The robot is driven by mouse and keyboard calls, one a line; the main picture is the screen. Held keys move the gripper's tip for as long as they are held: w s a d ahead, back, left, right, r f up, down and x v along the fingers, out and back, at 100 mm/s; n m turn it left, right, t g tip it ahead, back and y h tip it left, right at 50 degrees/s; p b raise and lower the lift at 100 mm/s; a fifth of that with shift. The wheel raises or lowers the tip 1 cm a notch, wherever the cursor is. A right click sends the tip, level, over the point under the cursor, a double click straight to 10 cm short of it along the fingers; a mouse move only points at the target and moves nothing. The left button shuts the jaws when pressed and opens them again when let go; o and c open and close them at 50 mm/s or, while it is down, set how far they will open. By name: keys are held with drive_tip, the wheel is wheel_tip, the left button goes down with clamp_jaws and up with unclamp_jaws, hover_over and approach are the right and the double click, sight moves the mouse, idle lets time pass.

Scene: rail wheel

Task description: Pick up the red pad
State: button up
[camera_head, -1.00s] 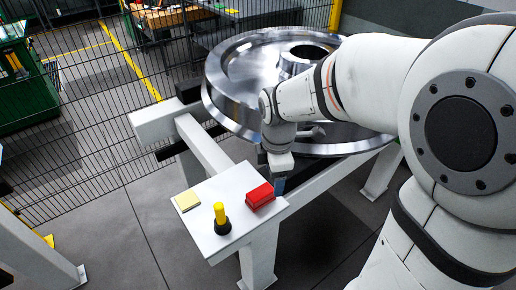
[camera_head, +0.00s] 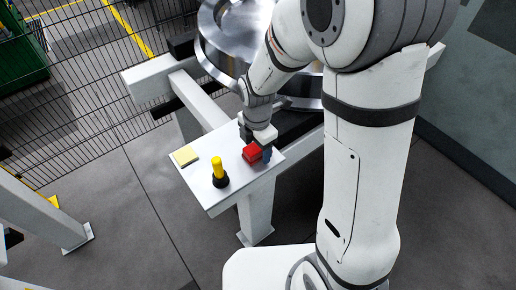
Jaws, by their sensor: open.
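The red pad (camera_head: 251,154) is a small red block near the right back edge of a white shelf plate (camera_head: 207,196). My gripper (camera_head: 257,150) reaches down over the pad from behind, with a dark finger on its left and a blue-tipped finger on its right. The gripper is open, with the pad lying between or just in front of the fingers. I cannot tell whether the fingers touch the pad. The wrist hides the pad's far side.
A yellow-handled tool with a black base (camera_head: 220,174) stands upright on the plate, left of the pad. A wire fence (camera_head: 75,100) stands at left.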

drive_tip(key=c, duration=1.1)
wheel_tip(320, 180, up, 10)
idle(0.4)
